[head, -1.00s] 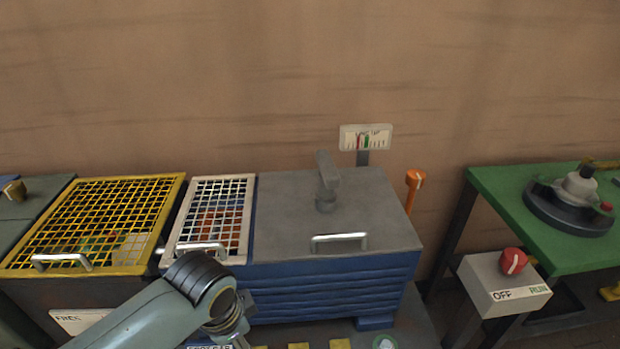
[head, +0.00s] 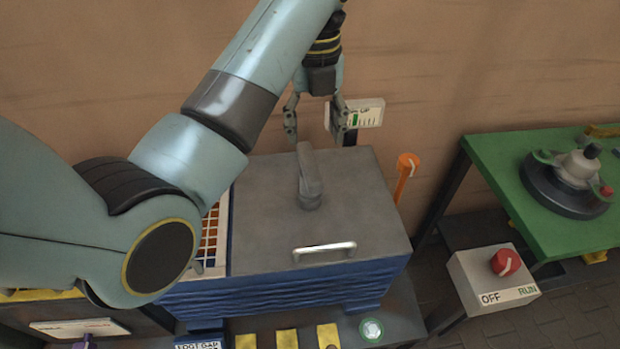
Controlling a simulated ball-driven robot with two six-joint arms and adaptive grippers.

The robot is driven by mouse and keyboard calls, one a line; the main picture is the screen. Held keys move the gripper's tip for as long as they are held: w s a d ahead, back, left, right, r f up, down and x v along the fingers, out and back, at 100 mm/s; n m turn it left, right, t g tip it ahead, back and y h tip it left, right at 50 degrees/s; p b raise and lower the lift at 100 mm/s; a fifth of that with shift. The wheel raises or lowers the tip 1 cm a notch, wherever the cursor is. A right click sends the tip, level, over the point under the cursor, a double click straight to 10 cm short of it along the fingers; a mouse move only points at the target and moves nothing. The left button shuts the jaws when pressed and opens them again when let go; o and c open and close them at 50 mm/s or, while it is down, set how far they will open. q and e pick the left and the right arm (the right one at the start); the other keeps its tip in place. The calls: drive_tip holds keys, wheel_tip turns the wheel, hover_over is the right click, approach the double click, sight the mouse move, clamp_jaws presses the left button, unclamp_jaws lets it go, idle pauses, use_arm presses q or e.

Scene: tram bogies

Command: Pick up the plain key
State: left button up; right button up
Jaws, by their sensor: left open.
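My left gripper (head: 316,128) points down with its two fingers spread and nothing between them. The fingers look apart from that piece, but I cannot tell the depth. I cannot make out for certain which thing is the plain key. My left arm hides most of the mesh-covered boxes on the left. My right gripper is not in view.
An orange-topped post (head: 407,165) stands right of the lid, and a gauge sign (head: 362,114) is behind the gripper. A grey OFF/RUN box (head: 480,275) with a red knob (head: 505,262) is at the green table (head: 500,170). Yellow plates (head: 287,339) lie on the lower front ledge.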

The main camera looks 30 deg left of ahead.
sight(310, 160)
use_arm(q)
drive_tip(key=shift+s+f+p, duration=0.1)
drive_tip(key=shift+f+p, duration=0.25)
drive_tip(key=shift+f, duration=0.85)
drive_tip(key=f, duration=0.1)
drive_tip(key=f+p, duration=0.1)
drive_tip(key=f, duration=0.3)
drive_tip(key=shift+s+a+p, duration=0.15)
drive_tip(key=shift+a+p, duration=0.15)
drive_tip(key=shift+a, duration=0.1)
drive_tip(key=shift+f, duration=0.4)
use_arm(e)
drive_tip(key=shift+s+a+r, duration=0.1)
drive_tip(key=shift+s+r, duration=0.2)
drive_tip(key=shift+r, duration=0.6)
use_arm(q)
drive_tip(key=shift+f, duration=0.15)
drive_tip(key=shift+c, duration=0.3)
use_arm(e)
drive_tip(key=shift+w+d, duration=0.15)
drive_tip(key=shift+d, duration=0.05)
use_arm(q)
clamp_jaws()
